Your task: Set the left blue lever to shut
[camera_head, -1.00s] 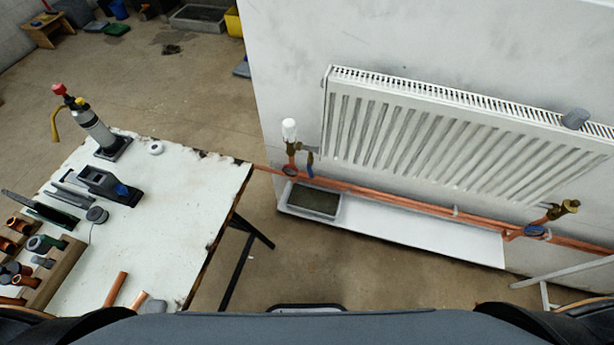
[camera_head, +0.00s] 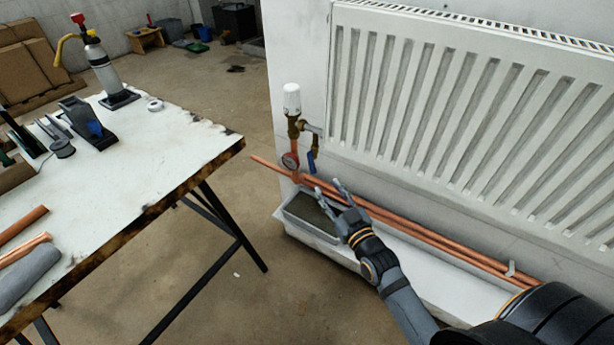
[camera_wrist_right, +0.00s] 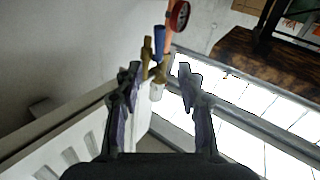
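The left blue lever (camera_head: 311,161) hangs pointing down beside the brass valve under the white thermostatic head (camera_head: 291,99), at the radiator's left end. It also shows in the right wrist view as a blue handle (camera_wrist_right: 159,40) on brass fittings, ahead of the fingers. My right gripper (camera_head: 330,193) is open and empty, below and slightly right of the lever, apart from it. In the right wrist view its two fingers (camera_wrist_right: 157,75) are spread, with the valve parts beyond and between them. My left gripper is in no view.
Copper pipes (camera_head: 420,232) run along the wall below the radiator (camera_head: 470,110). A grey tray (camera_head: 310,214) lies beneath. The workbench (camera_head: 120,170) stands left, with floor between.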

